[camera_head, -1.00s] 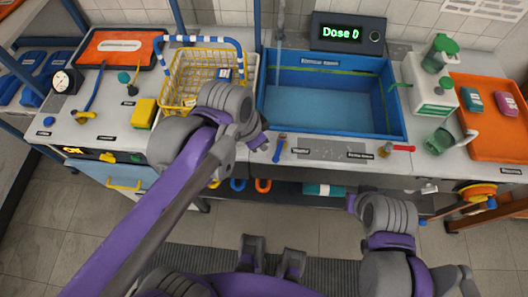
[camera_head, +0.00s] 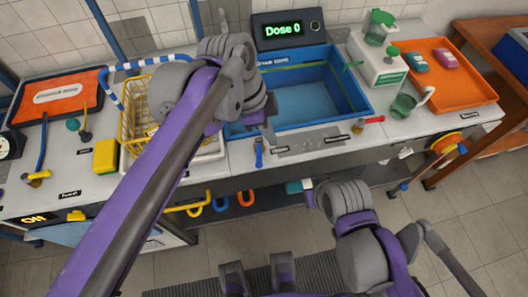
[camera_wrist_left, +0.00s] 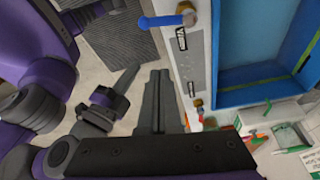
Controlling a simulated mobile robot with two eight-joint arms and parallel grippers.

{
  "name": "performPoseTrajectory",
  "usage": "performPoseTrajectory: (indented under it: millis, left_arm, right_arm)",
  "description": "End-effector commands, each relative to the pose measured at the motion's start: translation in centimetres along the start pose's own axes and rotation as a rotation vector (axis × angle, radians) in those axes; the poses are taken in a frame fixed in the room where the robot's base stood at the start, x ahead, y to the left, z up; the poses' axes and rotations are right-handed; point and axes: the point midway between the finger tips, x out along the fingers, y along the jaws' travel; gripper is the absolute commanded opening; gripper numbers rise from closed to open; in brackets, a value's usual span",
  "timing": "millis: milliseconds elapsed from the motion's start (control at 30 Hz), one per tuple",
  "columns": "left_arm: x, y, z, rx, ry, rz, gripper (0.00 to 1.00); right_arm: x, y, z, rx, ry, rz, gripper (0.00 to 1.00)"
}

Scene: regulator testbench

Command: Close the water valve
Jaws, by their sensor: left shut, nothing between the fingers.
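A small valve with a blue lever (camera_head: 259,153) sits at the bench's front edge, left of a grey label strip; its lever points toward the front. A second valve with a red handle (camera_head: 371,120) sits farther right. Which one is the water valve I cannot read from the labels. My left gripper (camera_head: 268,132) is shut and empty, just behind and above the blue lever, without clear contact. In the left wrist view, the shut fingers (camera_wrist_left: 158,80) point toward the blue lever (camera_wrist_left: 163,20), apart from it in the picture.
A blue sink (camera_head: 366,98) lies behind the valves, with a "Dose 0" display (camera_head: 288,28) beyond. A yellow wire basket (camera_head: 132,122) is partly behind my left arm. An orange tray (camera_head: 475,88) and a white dispenser (camera_head: 380,65) stand right.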

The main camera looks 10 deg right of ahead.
Motion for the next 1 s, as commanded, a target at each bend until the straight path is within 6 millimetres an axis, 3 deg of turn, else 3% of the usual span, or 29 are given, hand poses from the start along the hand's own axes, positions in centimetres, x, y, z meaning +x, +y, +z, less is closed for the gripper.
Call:
performPoseTrajectory:
  millis: [267,633,800,1000]
  left_arm:
    - [2.5,0.0,0.0,-0.001,0.000,0.000,0.00]
    - [10.3,0.0,0.1,-0.002,-0.001,0.000,0.00]
    - [8.7,0.0,2.4,-0.006,-0.001,-0.002,0.00]
    - [8.1,0.0,3.5,-0.003,-0.001,-0.001,0.00]
  right_arm:
    - [0.3,0.0,0.2,0.000,-0.001,0.000,0.00]
    - [1.1,0.0,0.7,0.000,-0.004,0.000,0.00]
    - [0.8,0.0,0.5,0.000,-0.003,0.000,0.00]
    - [0.8,0.0,0.5,0.000,-0.003,0.000,0.00]
